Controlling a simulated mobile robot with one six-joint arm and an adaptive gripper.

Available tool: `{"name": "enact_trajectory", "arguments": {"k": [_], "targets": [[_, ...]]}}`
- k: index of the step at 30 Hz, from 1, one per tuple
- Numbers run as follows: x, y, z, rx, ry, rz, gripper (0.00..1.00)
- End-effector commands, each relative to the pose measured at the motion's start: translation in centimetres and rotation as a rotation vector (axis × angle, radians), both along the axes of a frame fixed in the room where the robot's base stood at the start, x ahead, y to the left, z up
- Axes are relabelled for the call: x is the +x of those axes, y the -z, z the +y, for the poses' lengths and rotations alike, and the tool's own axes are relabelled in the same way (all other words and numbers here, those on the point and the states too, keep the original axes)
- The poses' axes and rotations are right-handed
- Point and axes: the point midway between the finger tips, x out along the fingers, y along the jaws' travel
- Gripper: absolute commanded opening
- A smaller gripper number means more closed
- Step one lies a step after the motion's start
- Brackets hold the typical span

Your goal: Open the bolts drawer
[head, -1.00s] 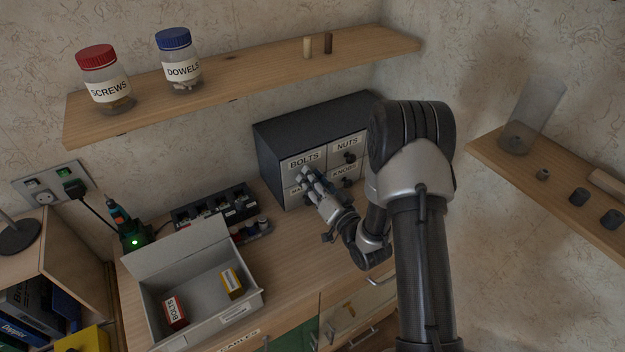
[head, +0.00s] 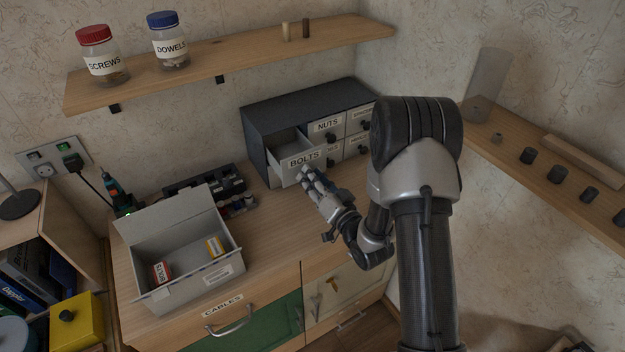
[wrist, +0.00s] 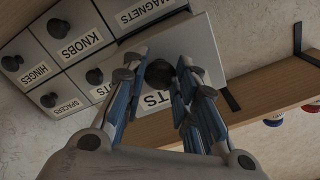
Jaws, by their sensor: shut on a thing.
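The bolts drawer (head: 292,166) sits at the left of the small dark drawer cabinet (head: 300,104). It is pulled partly out, with its side wall and inside showing. Its label reads BOLTS. My gripper (head: 308,176) is at the drawer front, and the fingers cover the lower part of it. In the wrist view, my gripper (wrist: 160,88) has its fingers on both sides of the drawer's dark round knob (wrist: 160,73) and is shut on it. The fingers partly hide the drawer's label in that view.
Other drawers, including NUTS (head: 328,126), are shut. An open grey box (head: 190,266) with small cartons stands on the worktop at left. A shelf (head: 240,55) with jars hangs above; another shelf (head: 550,180) is at right.

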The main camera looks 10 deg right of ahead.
Motion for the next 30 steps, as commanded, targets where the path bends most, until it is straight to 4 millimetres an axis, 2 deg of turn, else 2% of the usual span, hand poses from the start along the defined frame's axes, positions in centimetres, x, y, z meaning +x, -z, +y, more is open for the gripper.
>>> {"name": "enact_trajectory", "arguments": {"k": [8,9,18,30], "targets": [[0.12,-0.34,0.01,0.001,0.0,-0.008,0.0],[0.11,-0.32,0.01,0.001,-0.001,-0.007,0.27],[0.09,-0.27,0.0,0.001,0.0,-0.006,0.47],[-0.4,-0.21,-0.21,0.001,0.001,-0.004,0.48]]}}
